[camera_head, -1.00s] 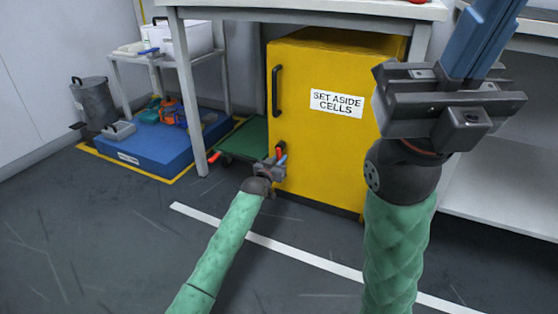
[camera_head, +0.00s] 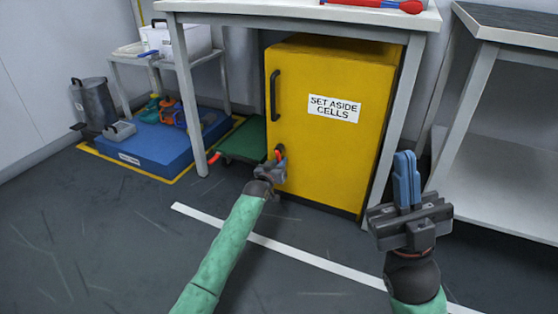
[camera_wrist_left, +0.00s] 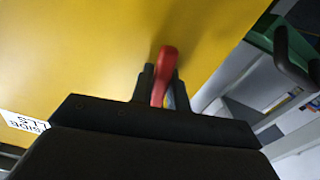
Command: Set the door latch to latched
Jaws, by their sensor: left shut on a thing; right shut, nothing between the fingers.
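The yellow cabinet (camera_head: 325,140) stands under the table, its door shut, with a "SET ASIDE CELLS" label (camera_head: 335,107) and a black handle (camera_head: 274,95). The red door latch (camera_head: 279,151) is low on the door's left side. My left gripper (camera_head: 279,160) is at the latch and shut on it. In the left wrist view the red latch lever (camera_wrist_left: 164,75) stands up between the left gripper's fingers (camera_wrist_left: 160,85). Its lower part is hidden by the gripper. My right gripper (camera_head: 406,180) is shut and empty, right of the cabinet, with its blue fingers pointing up.
A table (camera_head: 290,14) stands over the cabinet, with a red-ended tool (camera_head: 375,5) on it. A blue platform (camera_head: 150,150) and a green cart (camera_head: 245,140) are at left. A grey shelf unit (camera_head: 500,190) stands at right. The floor in front is clear.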

